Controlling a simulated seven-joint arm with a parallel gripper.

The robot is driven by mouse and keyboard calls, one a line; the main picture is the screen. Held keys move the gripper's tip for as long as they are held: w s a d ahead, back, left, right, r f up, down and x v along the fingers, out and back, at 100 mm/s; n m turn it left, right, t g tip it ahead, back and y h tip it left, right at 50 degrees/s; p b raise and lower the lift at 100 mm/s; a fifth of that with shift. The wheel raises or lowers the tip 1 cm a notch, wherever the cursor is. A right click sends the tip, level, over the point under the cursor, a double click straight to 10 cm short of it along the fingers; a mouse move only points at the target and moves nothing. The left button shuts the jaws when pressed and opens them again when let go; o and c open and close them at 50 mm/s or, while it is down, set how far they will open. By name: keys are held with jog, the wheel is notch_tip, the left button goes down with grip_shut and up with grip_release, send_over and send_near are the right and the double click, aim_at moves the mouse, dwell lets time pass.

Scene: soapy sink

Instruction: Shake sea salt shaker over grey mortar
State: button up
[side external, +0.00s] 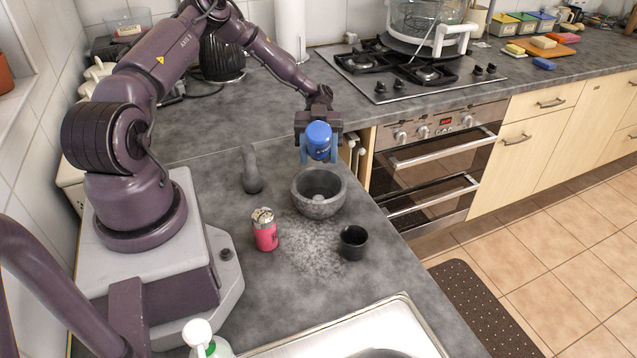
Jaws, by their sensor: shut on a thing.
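My gripper (318,150) is shut on a blue shaker (319,137), which looks like the sea salt shaker. It holds the shaker in the air above the back rim of the grey mortar (318,208). The shaker is tilted, with a rounded blue end toward the camera; its label is too small to read. The mortar stands upright on the grey counter, and a small pale patch shows at the bottom of its bowl. A grey pestle (251,170) stands on the counter to the left of the mortar.
A pink shaker with a metallic top (265,230) and a dark cup (353,243) stand in front of the mortar. White grains (310,245) lie scattered between them. The sink (365,330) is at the front, the stove (420,75) at the back right. The counter's right edge is close to the cup.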

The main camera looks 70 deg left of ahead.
jog(key=shift+r, duration=0.75)
jog(key=shift+f, duration=1.85)
jog(key=shift+r, duration=0.1)
jog(key=shift+r, duration=1.75)
notch_tip(320, 180, down, 4)
jog(key=shift+r, duration=0.15)
